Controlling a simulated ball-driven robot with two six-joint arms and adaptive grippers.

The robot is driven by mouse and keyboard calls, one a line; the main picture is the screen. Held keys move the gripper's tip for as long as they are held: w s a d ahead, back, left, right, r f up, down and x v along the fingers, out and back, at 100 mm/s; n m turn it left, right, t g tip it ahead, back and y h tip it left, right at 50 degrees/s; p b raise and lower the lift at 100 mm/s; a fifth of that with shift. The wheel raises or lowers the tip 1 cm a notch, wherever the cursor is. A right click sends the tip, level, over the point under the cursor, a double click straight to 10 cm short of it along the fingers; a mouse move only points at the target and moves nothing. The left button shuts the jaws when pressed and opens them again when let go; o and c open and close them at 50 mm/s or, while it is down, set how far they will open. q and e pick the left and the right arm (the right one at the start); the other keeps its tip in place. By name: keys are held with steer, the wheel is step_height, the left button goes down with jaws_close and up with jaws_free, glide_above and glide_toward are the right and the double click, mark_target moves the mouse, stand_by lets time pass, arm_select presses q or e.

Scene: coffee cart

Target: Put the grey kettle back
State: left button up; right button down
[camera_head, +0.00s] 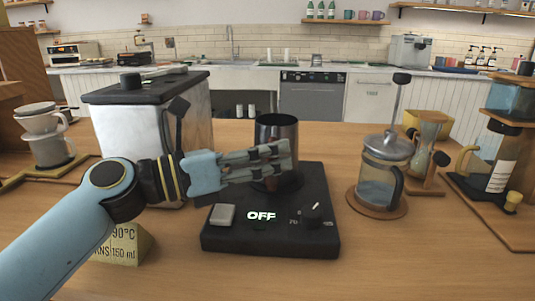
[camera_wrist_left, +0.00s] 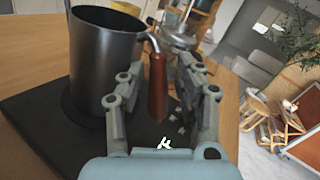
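The grey kettle (camera_head: 277,132), a dark metal cylinder with no lid on, stands upright on a black hot plate (camera_head: 222,238) whose display reads OFF. In the left wrist view the kettle (camera_wrist_left: 105,55) stands at the left, with its reddish-brown handle (camera_wrist_left: 157,88) between my left gripper's two fingers. My left gripper (camera_head: 285,160) is in front of the kettle. Its fingers (camera_wrist_left: 165,95) are apart on both sides of the handle, with gaps visible, so it is open. My right gripper is not in view.
A French press (camera_head: 384,160) stands on a round wooden coaster to the right of the hot plate. A white box with a black lid (camera_head: 145,88) stands behind my left arm. A yellow sign (camera_head: 122,245) is at the front left. Brewing gear stands at the far right. The table front right is clear.

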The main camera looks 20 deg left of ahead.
arm_select(q)
steer(key=shift+r, duration=0.2)
steer(key=b+v, duration=0.1)
steer(key=v, duration=0.9)
steer(key=shift+s+f, duration=0.1)
steer(key=shift+s, duration=0.05)
steer(key=shift+p+v, duration=0.3)
steer(key=shift+v, duration=0.6)
steer(key=shift+a, duration=0.1)
